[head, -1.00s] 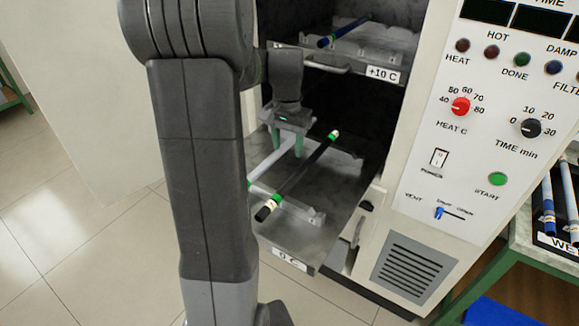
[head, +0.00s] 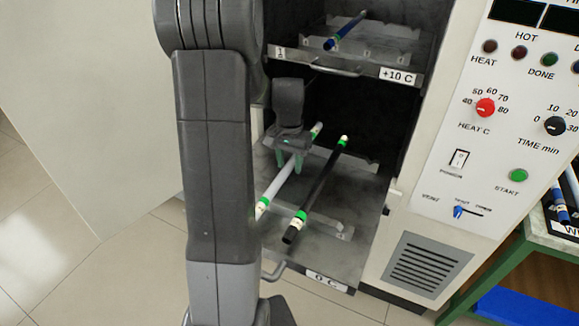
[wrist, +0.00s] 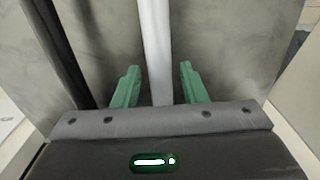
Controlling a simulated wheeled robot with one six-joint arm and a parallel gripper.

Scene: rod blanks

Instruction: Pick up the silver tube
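The silver tube (head: 286,184) is pale with green bands near its ends. It lies slanted on the lower pulled-out shelf (head: 330,262), left of a black tube (head: 318,188) with green bands. My gripper (head: 290,167) is over the silver tube's middle, fingers pointing down. In the wrist view the silver tube (wrist: 155,45) runs between the two green fingertips of my gripper (wrist: 158,85), with a gap on each side. The gripper is open. The black tube (wrist: 68,55) shows left of the fingers. My arm covers part of the scene beside the silver tube's near end.
The control panel (head: 500,130) stands to the right. A green-framed bench (head: 500,262) with more tubes is at far right. A large pale panel (head: 85,100) is at left.

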